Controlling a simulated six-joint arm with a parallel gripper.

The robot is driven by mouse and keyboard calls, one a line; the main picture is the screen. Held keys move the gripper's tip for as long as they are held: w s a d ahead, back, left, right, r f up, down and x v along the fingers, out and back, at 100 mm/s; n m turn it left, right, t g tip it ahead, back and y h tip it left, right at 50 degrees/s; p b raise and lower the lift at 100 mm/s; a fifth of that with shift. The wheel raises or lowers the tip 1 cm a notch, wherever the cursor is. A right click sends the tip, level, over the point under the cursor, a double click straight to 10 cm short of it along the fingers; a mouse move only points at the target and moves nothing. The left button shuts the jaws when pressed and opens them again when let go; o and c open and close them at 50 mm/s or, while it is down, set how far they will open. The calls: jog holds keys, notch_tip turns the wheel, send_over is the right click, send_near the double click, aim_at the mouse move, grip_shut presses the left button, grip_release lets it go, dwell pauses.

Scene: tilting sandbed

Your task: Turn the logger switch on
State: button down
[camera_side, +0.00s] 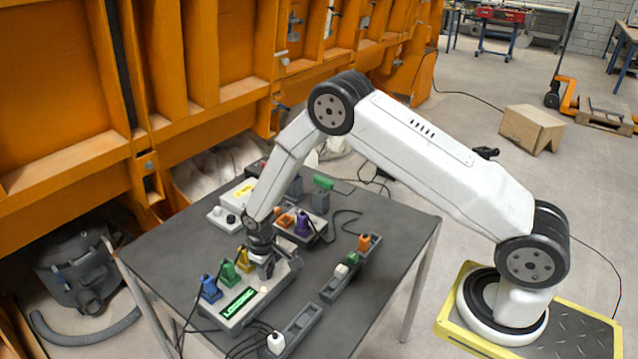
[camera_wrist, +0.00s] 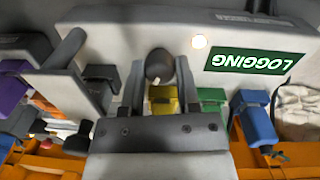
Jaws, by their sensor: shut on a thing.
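The logger (camera_side: 222,317) is a grey box at the near left of the table. Its green display (camera_side: 238,302) is lit and reads LOGGING; the display also shows upside down in the wrist view (camera_wrist: 250,58). A pale round lamp (camera_wrist: 199,41) beside the display looks lit. My gripper (camera_side: 265,268) is down at the logger's right end. In the wrist view its fingers (camera_wrist: 160,80) are on either side of a dark rounded switch knob (camera_wrist: 159,65), shut on it. The switch's lower part is hidden in the side view.
Blue (camera_side: 210,288), green (camera_side: 229,272) and yellow (camera_side: 244,258) plugs stand along the logger's back. A box with orange and purple plugs (camera_side: 302,224) stands behind. Grey rails (camera_side: 300,327) with plugs and loose cables lie to the right. The table's right front (camera_side: 385,290) is clear.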

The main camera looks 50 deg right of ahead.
jog(key=shift+m, duration=1.1)
jog(key=shift+c, duration=1.6)
grip_release()
jog(key=shift+r, duration=0.15)
jog(key=shift+a+r, duration=0.15)
jog(key=shift+r, duration=3.65)
